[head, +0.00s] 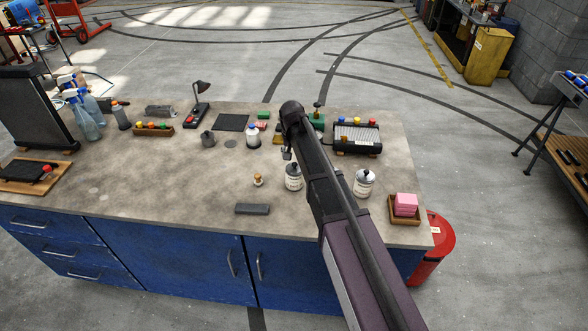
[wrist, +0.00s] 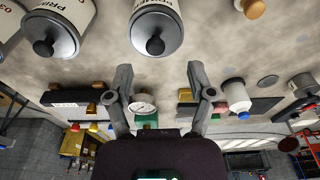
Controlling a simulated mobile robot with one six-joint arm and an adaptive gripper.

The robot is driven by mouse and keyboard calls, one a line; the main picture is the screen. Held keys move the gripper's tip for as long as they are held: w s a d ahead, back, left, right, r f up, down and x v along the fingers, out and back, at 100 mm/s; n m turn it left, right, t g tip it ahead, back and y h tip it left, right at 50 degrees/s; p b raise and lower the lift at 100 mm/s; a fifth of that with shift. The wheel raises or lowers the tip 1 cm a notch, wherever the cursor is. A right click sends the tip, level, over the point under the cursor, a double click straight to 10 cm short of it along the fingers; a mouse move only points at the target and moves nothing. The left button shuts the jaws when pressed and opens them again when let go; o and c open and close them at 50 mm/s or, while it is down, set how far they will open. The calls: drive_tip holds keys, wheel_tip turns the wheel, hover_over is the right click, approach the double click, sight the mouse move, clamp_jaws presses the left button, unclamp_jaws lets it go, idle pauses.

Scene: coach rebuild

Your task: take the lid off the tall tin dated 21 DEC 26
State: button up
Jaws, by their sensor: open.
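In the head view, a pale labelled tin with a grey lid (head: 293,177) stands left of my arm. A similar tin (head: 363,183) stands to the right. In the wrist view, one tin's lid with a black knob (wrist: 157,33) is at top centre. A second lidded tin (wrist: 52,36) is left of it, and part of a third (wrist: 8,24) shows at the left edge. Their labels are cut off, so no full date is readable. My gripper (wrist: 160,72) is open and empty, with the top-centre tin just beyond its fingertips. It also shows in the head view (head: 287,153), partly hidden.
A wooden tray with pink blocks (head: 405,207) sits at the right front corner. A dark bar (head: 252,209) and a small wooden knob (head: 258,181) lie to the left. A device with coloured knobs (head: 357,138) stands behind. The bench's left middle is mostly clear.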

sight(295, 163)
drive_tip(key=shift+f, duration=0.1)
drive_tip(key=f+b, duration=0.3)
drive_tip(key=shift+w+d+f, duration=0.2)
drive_tip(key=shift+w+d, duration=0.05)
drive_tip(key=shift+d, duration=0.05)
drive_tip(key=shift+w+f+b, duration=0.1)
drive_tip(key=shift+f+b, duration=0.7)
drive_tip(key=shift+b, duration=0.3)
clamp_jaws()
